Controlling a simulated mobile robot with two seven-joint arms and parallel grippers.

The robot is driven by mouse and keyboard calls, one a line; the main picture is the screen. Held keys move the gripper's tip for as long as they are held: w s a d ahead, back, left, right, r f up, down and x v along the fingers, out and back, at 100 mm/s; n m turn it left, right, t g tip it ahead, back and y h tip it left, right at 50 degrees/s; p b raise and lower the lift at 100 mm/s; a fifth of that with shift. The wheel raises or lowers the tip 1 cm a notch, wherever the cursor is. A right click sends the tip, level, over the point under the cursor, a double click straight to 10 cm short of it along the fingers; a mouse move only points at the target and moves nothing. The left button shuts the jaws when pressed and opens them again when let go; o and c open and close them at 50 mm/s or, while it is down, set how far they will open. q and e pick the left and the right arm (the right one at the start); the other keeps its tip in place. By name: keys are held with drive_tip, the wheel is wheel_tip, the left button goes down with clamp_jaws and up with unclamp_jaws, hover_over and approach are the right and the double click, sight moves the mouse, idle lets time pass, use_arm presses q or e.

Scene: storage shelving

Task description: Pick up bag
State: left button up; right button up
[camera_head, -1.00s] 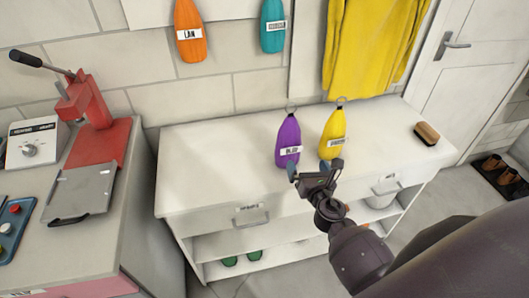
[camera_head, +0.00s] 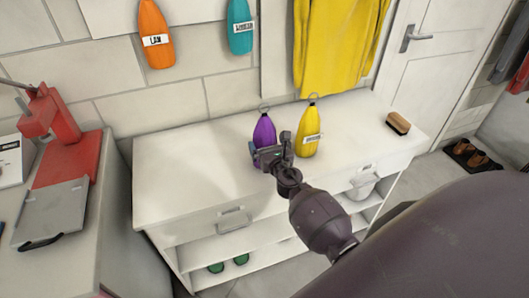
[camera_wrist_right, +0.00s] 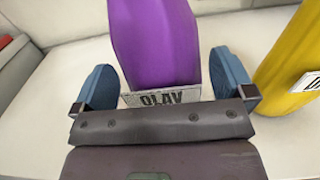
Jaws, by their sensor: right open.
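A purple bag (camera_head: 264,130) with a ring on top stands upright on the white cabinet top. My right gripper (camera_head: 270,152) is in front of its lower part and hides some of it. In the right wrist view the purple bag (camera_wrist_right: 155,45) stands between the two blue fingers of my open right gripper (camera_wrist_right: 165,88), with a gap on each side. Its white label reads "OLAV". A yellow bag (camera_head: 307,135) stands upright just right of the gripper. It also shows at the right edge of the wrist view (camera_wrist_right: 292,65). My left gripper is not in view.
The white cabinet (camera_head: 180,165) has free top space on the left. A brush (camera_head: 398,123) lies at its right end. Orange (camera_head: 156,35) and teal (camera_head: 240,28) bags and a yellow garment (camera_head: 335,45) hang behind. A red press (camera_head: 62,150) stands left.

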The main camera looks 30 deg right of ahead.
drive_tip(key=shift+x, duration=1.35)
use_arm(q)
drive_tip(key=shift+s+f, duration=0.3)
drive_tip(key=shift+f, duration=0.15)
use_arm(e)
drive_tip(key=c, duration=1.3)
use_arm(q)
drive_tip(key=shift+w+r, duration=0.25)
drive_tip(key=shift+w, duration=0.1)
use_arm(e)
drive_tip(key=shift+r, duration=0.1)
